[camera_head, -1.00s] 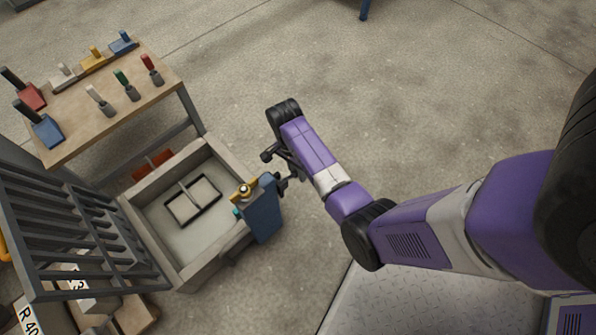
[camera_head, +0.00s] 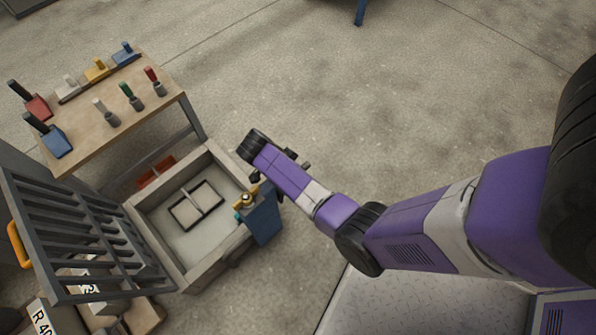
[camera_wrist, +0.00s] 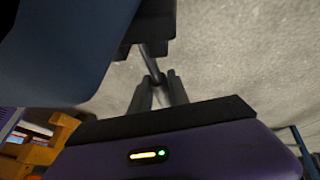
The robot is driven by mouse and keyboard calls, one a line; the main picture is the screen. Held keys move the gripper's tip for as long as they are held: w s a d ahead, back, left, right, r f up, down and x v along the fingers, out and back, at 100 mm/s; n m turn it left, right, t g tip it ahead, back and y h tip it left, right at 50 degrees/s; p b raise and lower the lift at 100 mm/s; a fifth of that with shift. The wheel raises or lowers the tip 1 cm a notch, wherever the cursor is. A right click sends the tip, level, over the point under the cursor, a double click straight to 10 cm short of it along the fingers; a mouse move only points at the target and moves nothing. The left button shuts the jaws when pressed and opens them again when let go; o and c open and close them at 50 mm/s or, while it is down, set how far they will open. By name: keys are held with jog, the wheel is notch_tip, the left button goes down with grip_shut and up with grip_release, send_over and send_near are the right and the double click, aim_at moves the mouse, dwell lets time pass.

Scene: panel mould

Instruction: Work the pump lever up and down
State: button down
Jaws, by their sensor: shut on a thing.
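The pump is a blue box (camera_head: 263,218) on the right wall of the grey mould, with a brass fitting (camera_head: 247,200) and a teal part beside it. In the wrist view the blue box (camera_wrist: 55,45) fills the upper left. The pump lever (camera_wrist: 150,62) is a thin dark rod coming down from a dark block. My gripper (camera_wrist: 158,80) is shut on the lever's rod, with its two dark fingers around the lower end. In the head view my purple arm hides most of the lever and the fingertips.
The mould (camera_head: 184,272) is a shallow walled box with a small frame (camera_head: 197,207) inside. A dark grille (camera_head: 62,232) stands open at its left. A wooden table (camera_head: 120,95) with trowels and several handled tools stands behind.

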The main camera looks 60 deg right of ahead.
jog(key=shift+r+h, duration=0.4)
jog(key=shift+h, duration=0.1)
jog(key=c, duration=1.3)
grip_release()
jog(key=shift+o, duration=0.2)
jog(key=p+v, duration=0.2)
jog(key=v, duration=0.5)
jog(key=shift+w+a+r+p, duration=0.2)
jog(key=shift+r+p, duration=0.1)
jog(key=shift+p, duration=0.1)
jog(key=shift+c, duration=0.4)
